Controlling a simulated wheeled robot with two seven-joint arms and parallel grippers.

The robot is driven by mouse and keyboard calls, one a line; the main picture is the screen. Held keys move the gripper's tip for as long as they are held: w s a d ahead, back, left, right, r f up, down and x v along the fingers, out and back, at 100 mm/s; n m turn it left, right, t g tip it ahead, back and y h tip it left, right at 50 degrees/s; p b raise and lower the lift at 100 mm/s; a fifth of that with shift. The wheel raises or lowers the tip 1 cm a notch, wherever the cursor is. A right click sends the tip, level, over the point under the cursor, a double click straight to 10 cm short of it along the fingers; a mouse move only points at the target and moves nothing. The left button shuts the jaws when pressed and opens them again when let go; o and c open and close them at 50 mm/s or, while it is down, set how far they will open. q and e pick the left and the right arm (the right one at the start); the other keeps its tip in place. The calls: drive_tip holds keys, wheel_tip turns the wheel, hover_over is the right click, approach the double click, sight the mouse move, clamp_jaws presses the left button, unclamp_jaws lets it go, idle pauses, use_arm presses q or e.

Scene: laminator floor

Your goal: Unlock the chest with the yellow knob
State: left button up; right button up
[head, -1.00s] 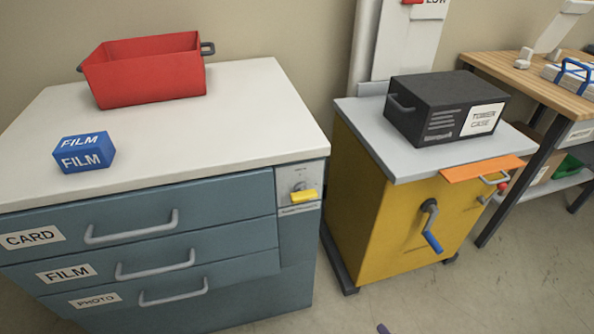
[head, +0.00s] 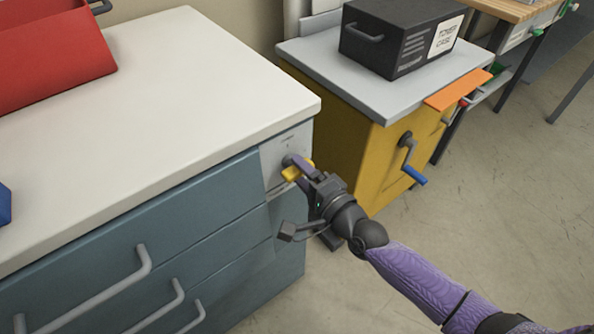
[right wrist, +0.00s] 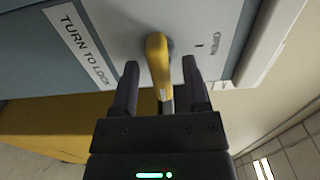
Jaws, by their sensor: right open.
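The chest is the blue-grey drawer cabinet (head: 150,215) with a white top, at the left in the head view. Its yellow knob (head: 291,172) sits on a light grey lock panel at the upper right of the front. The knob shows large in the right wrist view (right wrist: 157,65), above a label reading "TURN TO LOCK" (right wrist: 78,45) to its left. My right gripper (head: 303,170) is at the knob. In the right wrist view its two dark fingers (right wrist: 160,85) are open, one on each side of the knob, with gaps visible. My left gripper is not in view.
A red bin (head: 50,55) stands on the cabinet top, with a blue box (head: 4,204) at the left edge. To the right, a yellow cabinet (head: 345,140) with a blue-handled crank (head: 413,173) carries a black case (head: 395,38).

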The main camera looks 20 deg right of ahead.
drive_tip(key=shift+w+a, duration=0.2)
drive_tip(key=shift+w, duration=0.2)
drive_tip(key=shift+c, duration=0.6)
clamp_jaws()
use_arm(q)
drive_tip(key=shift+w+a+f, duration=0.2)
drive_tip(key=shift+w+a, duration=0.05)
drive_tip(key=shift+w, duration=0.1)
use_arm(e)
drive_tip(key=shift+r, duration=0.1)
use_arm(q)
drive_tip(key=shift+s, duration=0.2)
